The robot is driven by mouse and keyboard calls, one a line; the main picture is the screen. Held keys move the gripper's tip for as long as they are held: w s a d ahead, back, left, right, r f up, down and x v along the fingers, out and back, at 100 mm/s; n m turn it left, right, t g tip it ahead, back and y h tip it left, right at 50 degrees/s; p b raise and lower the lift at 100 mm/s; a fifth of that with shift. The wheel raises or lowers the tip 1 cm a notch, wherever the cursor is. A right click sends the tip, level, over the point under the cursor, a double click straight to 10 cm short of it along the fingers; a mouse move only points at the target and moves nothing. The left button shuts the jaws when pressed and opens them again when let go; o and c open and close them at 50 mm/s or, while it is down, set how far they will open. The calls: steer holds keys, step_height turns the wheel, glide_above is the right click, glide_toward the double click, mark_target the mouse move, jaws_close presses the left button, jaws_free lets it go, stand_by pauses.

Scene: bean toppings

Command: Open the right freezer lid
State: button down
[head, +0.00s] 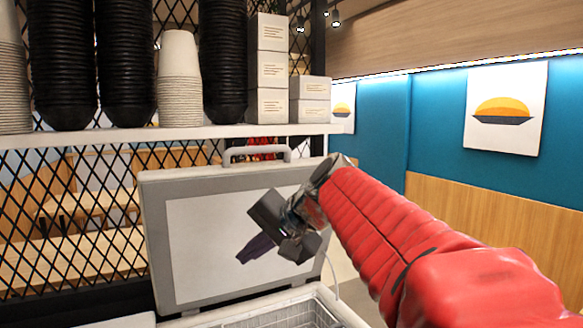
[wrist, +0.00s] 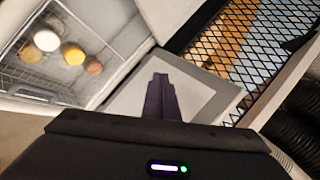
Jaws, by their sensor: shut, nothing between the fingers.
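The freezer lid (head: 190,235) stands raised, nearly upright, with its pale inner panel facing me and a grey handle (head: 258,151) at its top edge. Below it the freezer (head: 235,312) is open, and a wire basket (head: 290,320) shows inside. My gripper (head: 241,256) is in front of the lid's inner panel, its dark purple fingers together and empty. In the wrist view the shut fingers (wrist: 160,80) overlap the lid panel (wrist: 200,98); I cannot tell whether they touch it. The open freezer basket (wrist: 60,87) is at the left there.
Several round tubs, including a white one (wrist: 46,40) and a yellow one (wrist: 74,53), lie in the basket. A shelf (head: 180,134) above the lid holds black bowl stacks (head: 62,65), cups (head: 179,80) and boxes (head: 268,70). A black mesh partition (head: 70,210) stands behind.

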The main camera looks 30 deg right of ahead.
steer(key=s+a+f+n+g+h, duration=0.1)
steer(key=s+a+f+n+h, duration=0.1)
steer(key=s+f, duration=0.8)
steer(key=s+a+f+n+g+h, duration=0.2)
steer(key=s+a+f+n, duration=0.2)
steer(key=s+f+n, duration=0.3)
steer(key=s+f, duration=0.4)
steer(key=shift+s+a, duration=0.2)
steer(key=shift+s, duration=0.15)
steer(key=shift+s, duration=0.1)
